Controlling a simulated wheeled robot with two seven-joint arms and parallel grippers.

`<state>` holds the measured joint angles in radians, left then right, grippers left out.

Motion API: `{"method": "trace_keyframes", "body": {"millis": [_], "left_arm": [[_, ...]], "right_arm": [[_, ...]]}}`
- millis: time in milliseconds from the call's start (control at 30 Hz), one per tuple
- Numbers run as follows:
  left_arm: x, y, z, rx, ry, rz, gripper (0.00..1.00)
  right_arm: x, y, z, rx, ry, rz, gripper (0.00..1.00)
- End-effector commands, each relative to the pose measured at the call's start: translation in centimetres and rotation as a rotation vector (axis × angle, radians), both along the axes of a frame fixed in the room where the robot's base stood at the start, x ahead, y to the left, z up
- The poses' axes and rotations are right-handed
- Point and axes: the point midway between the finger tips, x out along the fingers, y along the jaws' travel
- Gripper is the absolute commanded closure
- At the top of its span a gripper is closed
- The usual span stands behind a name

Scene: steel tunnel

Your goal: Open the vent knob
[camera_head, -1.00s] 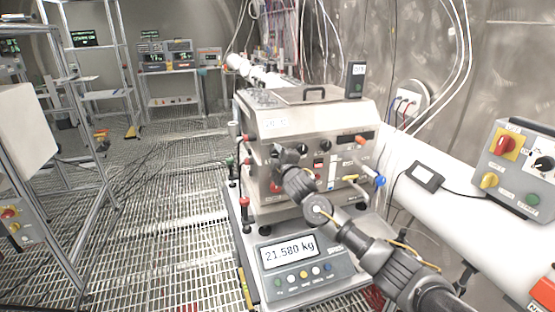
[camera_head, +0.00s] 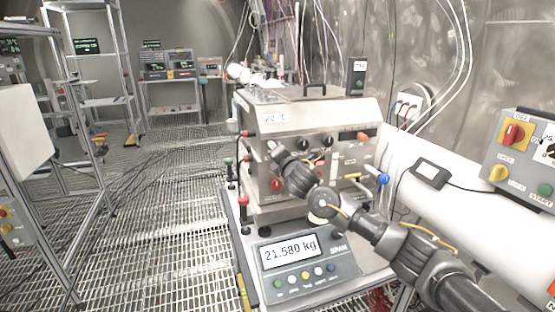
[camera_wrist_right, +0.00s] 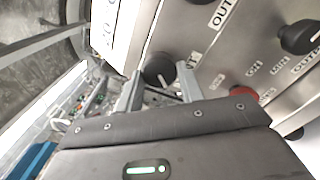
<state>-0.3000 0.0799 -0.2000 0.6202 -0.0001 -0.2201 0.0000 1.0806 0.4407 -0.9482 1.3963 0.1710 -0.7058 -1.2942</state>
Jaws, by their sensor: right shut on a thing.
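The steel instrument box (camera_head: 300,115) stands on a scale, its front panel facing me. In the right wrist view a black round knob (camera_wrist_right: 158,68) sits on that panel. A partly covered label ending in "NT" is beside it. My right gripper (camera_wrist_right: 160,88) has one finger on each side of this knob and is shut on it. In the head view the right gripper (camera_head: 276,152) is at the upper left of the panel, and its wrist hides the knob. My left gripper is in neither view.
More black knobs (camera_head: 303,143) and a red button (camera_wrist_right: 243,94) are close by on the panel. The scale display (camera_head: 290,251) reads 21.580 kg. A white pipe (camera_head: 450,215) and a switch box (camera_head: 525,160) are at the right. The grating floor at left is mostly clear.

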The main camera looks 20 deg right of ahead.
Motion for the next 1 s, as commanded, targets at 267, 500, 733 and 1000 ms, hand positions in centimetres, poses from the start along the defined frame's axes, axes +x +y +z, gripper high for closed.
{"method": "trace_keyframes", "body": {"millis": [267,500,733,1000], "left_arm": [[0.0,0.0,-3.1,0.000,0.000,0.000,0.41],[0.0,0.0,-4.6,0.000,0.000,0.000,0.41],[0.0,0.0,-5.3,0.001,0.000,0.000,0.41],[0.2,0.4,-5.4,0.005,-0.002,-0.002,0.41]], "right_arm": [[0.0,-0.1,-0.6,-0.234,-0.014,0.001,0.85],[0.0,-0.1,-0.5,-0.371,-0.022,0.000,0.85],[0.0,-0.1,-0.4,-0.443,-0.026,0.001,0.85],[0.0,-0.1,-0.4,-0.465,-0.026,0.001,0.85]]}}
